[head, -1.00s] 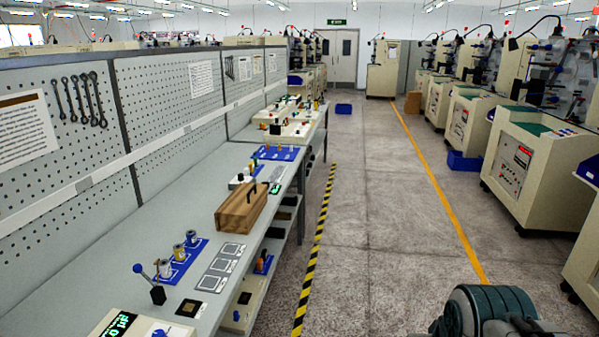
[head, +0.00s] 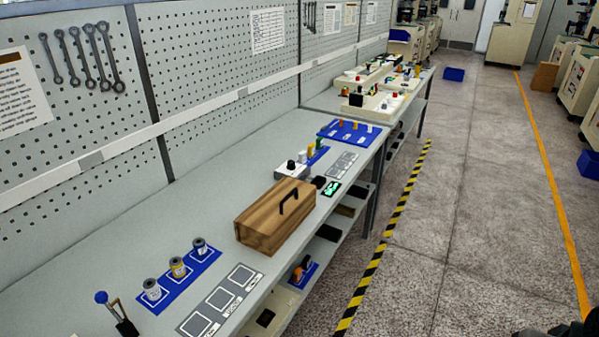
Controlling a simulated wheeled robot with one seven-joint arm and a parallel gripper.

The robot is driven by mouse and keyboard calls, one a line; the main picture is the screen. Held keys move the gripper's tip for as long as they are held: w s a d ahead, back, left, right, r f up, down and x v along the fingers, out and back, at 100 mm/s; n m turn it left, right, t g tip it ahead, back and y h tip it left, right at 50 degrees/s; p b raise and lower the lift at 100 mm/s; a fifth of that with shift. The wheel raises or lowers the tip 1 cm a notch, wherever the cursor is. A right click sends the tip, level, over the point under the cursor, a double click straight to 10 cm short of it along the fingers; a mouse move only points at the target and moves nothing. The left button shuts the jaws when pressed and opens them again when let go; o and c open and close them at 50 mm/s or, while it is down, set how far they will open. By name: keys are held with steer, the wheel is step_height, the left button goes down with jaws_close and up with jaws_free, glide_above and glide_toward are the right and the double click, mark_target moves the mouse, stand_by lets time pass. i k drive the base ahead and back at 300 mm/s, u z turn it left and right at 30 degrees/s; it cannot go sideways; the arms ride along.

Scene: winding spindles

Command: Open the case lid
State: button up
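The wooden case (head: 268,230) stands on the grey workbench (head: 215,188), near its front edge. Its lid (head: 270,204) is shut and has a dark handle (head: 296,200) standing up on top. My gripper is not clearly in view. Only a dark part of my own body shows at the bottom right corner, far from the case.
A blue mat (head: 185,283) with several spools and a grey marked plate (head: 222,300) lie in front of the case. A blue-knobbed lever (head: 102,298) stands nearby. Behind the case are a small white box (head: 290,171) and a blue tray (head: 348,132).

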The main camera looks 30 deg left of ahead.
mark_target(265, 225)
steer(key=u, duration=0.6)
steer(key=i, duration=0.95)
steer(key=u, duration=1.4)
steer(key=i, duration=0.45)
steer(key=u, duration=0.35)
